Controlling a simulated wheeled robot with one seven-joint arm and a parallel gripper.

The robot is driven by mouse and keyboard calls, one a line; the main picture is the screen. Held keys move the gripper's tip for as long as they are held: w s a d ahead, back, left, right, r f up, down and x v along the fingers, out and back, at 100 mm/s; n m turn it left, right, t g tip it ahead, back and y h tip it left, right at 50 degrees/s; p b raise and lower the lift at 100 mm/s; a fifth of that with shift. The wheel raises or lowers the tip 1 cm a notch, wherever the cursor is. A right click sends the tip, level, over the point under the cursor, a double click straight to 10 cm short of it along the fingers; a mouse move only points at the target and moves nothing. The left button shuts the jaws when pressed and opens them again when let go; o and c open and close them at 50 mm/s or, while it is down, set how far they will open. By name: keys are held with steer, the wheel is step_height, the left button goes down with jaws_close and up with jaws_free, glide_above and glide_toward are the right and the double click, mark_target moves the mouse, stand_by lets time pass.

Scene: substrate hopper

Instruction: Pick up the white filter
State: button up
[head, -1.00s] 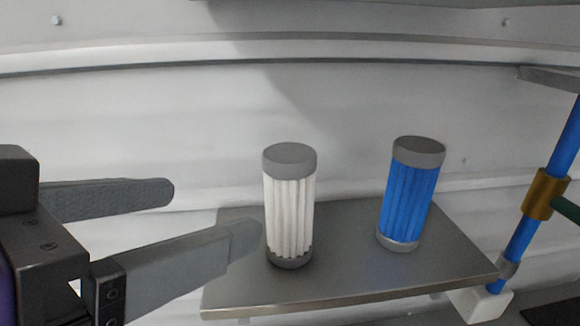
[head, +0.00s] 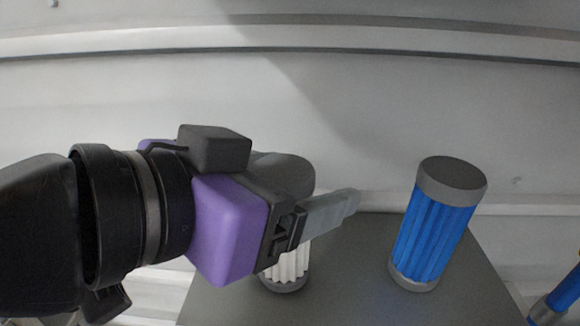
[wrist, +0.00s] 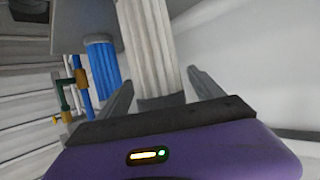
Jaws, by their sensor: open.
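The white pleated filter (head: 288,268) stands on the grey shelf (head: 350,290). In the head view my gripper (head: 330,208) covers its middle; its lower pleats and grey bottom show below, and part of its grey top cap shows above. In the wrist view the filter (wrist: 150,45) runs between the two fingers of my gripper (wrist: 160,78), with its grey end cap near the palm. The fingers are open, with small gaps seen on both sides of the filter. The far finger is hidden in the head view.
A blue filter (head: 436,225) with grey caps stands on the shelf to the right, close to the near fingertip. It also shows in the wrist view (wrist: 103,68). A blue pipe (head: 562,292) is at the far right. A pale wall rises behind.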

steer(key=shift+w+d+f, duration=0.2)
steer(key=shift+w+d, duration=0.05)
steer(key=shift+w, duration=0.05)
steer(key=c, duration=1.6)
steer(key=shift+r, duration=0.1)
